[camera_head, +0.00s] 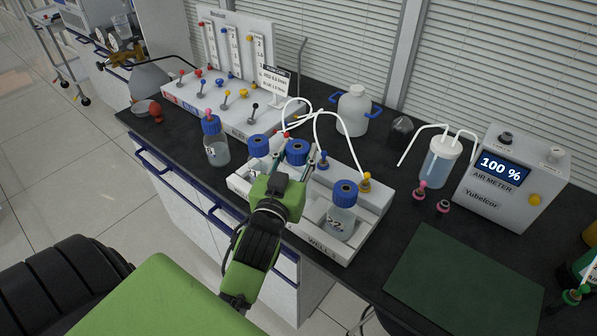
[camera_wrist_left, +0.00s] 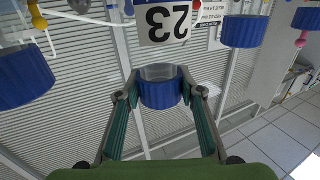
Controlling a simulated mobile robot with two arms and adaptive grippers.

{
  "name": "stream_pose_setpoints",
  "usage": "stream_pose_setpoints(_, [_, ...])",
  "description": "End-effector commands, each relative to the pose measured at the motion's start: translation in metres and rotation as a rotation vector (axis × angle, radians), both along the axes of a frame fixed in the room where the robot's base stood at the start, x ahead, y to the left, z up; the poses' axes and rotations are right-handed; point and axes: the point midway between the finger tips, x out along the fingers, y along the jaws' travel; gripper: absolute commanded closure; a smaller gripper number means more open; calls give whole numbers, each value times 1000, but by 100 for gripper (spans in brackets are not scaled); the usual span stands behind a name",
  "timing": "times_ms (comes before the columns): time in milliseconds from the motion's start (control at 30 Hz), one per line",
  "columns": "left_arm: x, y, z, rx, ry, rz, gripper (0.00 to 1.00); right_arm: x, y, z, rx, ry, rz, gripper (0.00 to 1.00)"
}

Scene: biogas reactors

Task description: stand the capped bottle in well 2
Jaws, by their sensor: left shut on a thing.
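My left gripper (camera_head: 301,162) is shut on the blue cap (camera_head: 297,151) of a bottle, around the middle of the white rack (camera_head: 372,224). In the left wrist view the cap (camera_wrist_left: 160,93) sits between the two fingers, below a label that reads 23. The gripper hides the bottle's lower part and well 2 in the head view, so I cannot tell whether the bottle rests in the well. Another blue-capped bottle (camera_head: 341,220) stands in the well marked WELL 3. A further blue cap (camera_head: 258,146) shows at the rack's left end. My right gripper is not in view.
A blue-capped bottle (camera_head: 216,150) stands on the dark bench left of the rack. White tubes (camera_head: 318,122) with coloured stoppers arch over the rack. A valve panel (camera_head: 225,105) stands behind left, an air meter (camera_head: 510,180) right. A green mat (camera_head: 465,280) lies clear at front right.

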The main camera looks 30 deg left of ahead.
Motion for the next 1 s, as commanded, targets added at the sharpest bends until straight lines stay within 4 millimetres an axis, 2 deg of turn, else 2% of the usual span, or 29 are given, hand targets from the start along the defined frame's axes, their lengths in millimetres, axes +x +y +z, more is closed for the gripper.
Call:
stream_pose_setpoints(167, [0,0,-18,0,-1,1,100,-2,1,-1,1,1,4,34])
stream_pose_setpoints(333, [0,0,-40,1,-3,0,100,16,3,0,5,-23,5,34])
stream_pose_setpoints(467, [0,0,-44,2,-6,-1,100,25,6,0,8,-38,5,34])
stream_pose_setpoints(767, [0,0,-48,2,-6,-1,100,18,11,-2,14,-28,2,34])
stream_pose_setpoints(800, [0,0,-49,1,-2,0,57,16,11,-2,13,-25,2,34])
stream_pose_setpoints(833, [0,0,-48,1,-2,0,49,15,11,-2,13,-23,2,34])
stream_pose_setpoints(1000, [0,0,-48,1,-2,0,48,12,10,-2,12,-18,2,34])
